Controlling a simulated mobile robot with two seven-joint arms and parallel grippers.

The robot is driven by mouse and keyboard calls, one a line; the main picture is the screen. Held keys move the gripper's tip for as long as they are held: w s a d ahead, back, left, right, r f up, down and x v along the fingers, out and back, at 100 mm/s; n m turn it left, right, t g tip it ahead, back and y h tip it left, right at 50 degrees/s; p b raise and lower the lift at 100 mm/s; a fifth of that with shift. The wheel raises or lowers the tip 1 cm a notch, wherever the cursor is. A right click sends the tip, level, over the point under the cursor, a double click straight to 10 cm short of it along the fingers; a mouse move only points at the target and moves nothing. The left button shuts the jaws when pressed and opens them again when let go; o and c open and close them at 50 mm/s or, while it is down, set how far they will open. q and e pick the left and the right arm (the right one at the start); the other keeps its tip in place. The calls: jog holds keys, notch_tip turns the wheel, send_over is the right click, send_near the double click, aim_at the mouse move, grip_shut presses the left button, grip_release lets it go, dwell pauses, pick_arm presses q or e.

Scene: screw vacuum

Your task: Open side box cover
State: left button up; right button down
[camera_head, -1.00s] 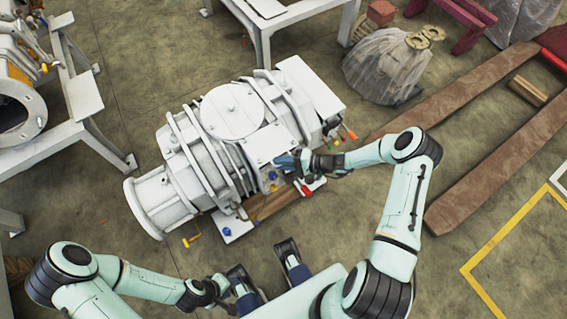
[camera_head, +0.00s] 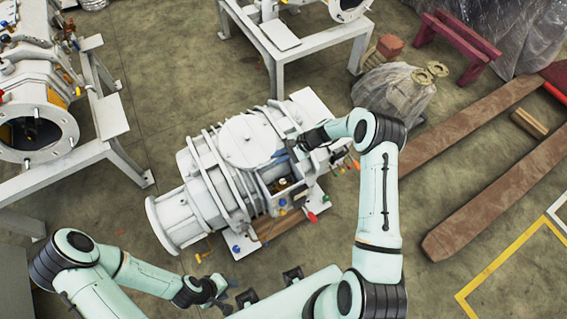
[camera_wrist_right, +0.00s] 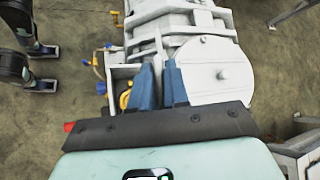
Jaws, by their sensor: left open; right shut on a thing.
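The white vacuum machine (camera_head: 205,195) lies on the floor in the middle of the head view. Its side box (camera_head: 287,187) faces me and is open at the top, with yellow parts showing inside; these parts (camera_wrist_right: 125,99) also show in the right wrist view. My right gripper (camera_head: 290,152) is above the box's far edge, next to the round top plate (camera_head: 249,140). Its blue fingers (camera_wrist_right: 160,78) are shut on the side box cover, which is mostly hidden by the hand and seems tilted up. My left gripper (camera_head: 234,297) is open and empty, low at the front.
A red knob (camera_head: 312,217), a blue knob (camera_head: 236,249) and a yellow handle (camera_head: 204,255) stick out low on the machine. White-framed stands (camera_head: 115,130) are at the left and back. Brown beams (camera_head: 485,180) lie at the right.

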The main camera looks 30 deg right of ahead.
pick_arm(q)
jog(key=shift+w+r+p, duration=0.55)
jog(key=shift+w+r, duration=0.05)
jog(key=shift+r, duration=0.2)
jog(key=shift+w+r+p, duration=0.55)
jog(key=shift+r, duration=0.25)
pick_arm(e)
jog(key=w+r, duration=0.2)
jog(key=w, duration=0.6)
jog(key=shift+w+a, duration=0.25)
jog(key=shift+a, duration=0.1)
jog(key=c, duration=1.3)
grip_release()
jog(key=shift+f, duration=0.1)
jog(key=shift+s, duration=0.15)
pick_arm(q)
jog(key=shift+s+f+b, duration=0.5)
jog(key=shift+f, duration=0.15)
pick_arm(e)
jog(key=v, duration=1.3)
jog(key=shift+d+r, duration=0.1)
jog(key=shift+r, duration=0.2)
